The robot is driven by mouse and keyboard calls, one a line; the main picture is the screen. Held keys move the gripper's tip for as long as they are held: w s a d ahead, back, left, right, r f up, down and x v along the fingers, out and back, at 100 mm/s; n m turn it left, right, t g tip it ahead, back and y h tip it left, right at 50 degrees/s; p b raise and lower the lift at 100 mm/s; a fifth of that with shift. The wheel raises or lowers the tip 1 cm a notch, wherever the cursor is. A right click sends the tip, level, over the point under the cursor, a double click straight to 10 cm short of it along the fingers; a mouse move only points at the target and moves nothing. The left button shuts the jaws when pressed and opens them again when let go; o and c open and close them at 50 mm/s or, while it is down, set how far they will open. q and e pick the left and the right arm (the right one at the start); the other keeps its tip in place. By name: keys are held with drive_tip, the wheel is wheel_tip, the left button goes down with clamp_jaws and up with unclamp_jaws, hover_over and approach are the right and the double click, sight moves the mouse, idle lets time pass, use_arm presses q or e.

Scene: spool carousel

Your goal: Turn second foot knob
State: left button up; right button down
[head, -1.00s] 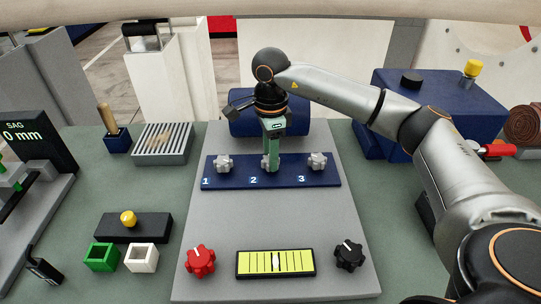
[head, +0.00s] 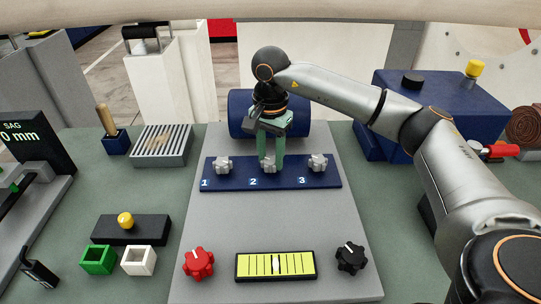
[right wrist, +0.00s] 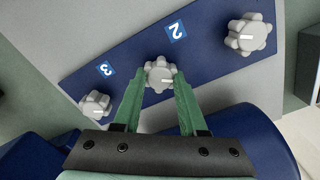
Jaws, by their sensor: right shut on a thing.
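Three grey star-shaped knobs sit on a blue strip (head: 233,178) marked 1, 2 and 3. My right gripper (head: 270,165) points down over the strip, its green fingers on either side of the second knob (head: 269,168). In the right wrist view the fingertips are shut on the second knob (right wrist: 159,73), one at each side, next to the label 2. The first knob (head: 222,164) and the third knob (head: 318,163) stand free on either side. My left gripper is not in view.
A blue cylinder (head: 236,115) lies behind the strip. A red knob (head: 198,264), a yellow-green level gauge (head: 275,265) and a black knob (head: 350,258) are in front on the grey plate (head: 270,220). The plate between is clear.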

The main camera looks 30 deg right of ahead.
sight(270, 160)
drive_tip(key=shift+r, duration=0.1)
idle(0.5)
drive_tip(key=shift+c, duration=2.2)
unclamp_jaws()
wheel_tip(270, 160, up, 12)
drive_tip(key=p, duration=0.1)
drive_tip(key=shift+r, duration=0.25)
